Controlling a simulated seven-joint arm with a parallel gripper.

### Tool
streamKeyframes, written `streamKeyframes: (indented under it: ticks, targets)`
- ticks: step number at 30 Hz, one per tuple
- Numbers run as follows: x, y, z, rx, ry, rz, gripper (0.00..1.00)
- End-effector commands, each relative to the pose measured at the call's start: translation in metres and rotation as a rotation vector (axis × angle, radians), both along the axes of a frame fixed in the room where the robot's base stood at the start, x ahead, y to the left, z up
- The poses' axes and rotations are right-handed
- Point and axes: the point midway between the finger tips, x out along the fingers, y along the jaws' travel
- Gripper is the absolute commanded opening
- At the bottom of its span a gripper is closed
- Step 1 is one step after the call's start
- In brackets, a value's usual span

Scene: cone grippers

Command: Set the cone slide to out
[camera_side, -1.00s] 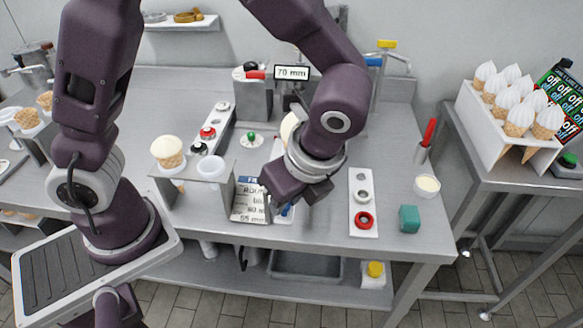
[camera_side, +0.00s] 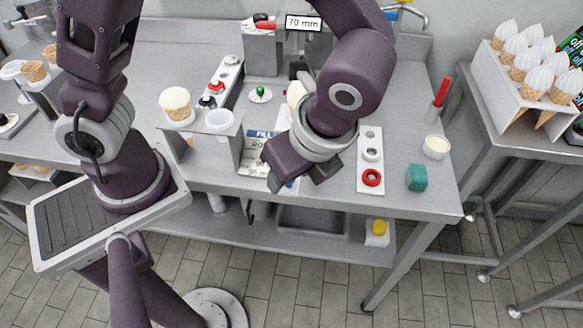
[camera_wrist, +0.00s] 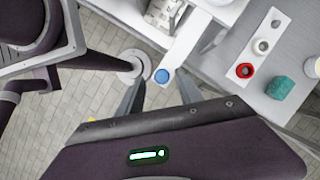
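The slide is a white strip (camera_wrist: 185,42) with a round blue knob (camera_wrist: 161,76) at its near end in the wrist view. In the side view my gripper and wrist cover most of it. My gripper (camera_wrist: 159,79) points down with two grey fingers apart, one on each side of the knob in the picture. I cannot tell whether the fingers touch the knob or how high they are above it. In the side view my gripper (camera_side: 284,183) is over the table's front edge, right of a printed label card (camera_side: 256,152). No out marking is readable.
A stand with a cone (camera_side: 176,105) and a white cup (camera_side: 218,121) is left of my gripper. To the right are a white plate with rings (camera_side: 371,158), a teal block (camera_side: 417,178) and a white tub (camera_side: 436,147).

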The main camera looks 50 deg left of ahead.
Motion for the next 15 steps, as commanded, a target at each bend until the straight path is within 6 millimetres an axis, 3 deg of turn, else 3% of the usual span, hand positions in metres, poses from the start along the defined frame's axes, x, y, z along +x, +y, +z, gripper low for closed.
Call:
streamKeyframes:
  ticks: [5, 15]
  targets:
    - [0.001, -0.001, 0.003, 0.001, -0.001, 0.001, 0.42]
    - [0.000, -0.024, 0.059, -0.001, -0.002, -0.001, 0.42]
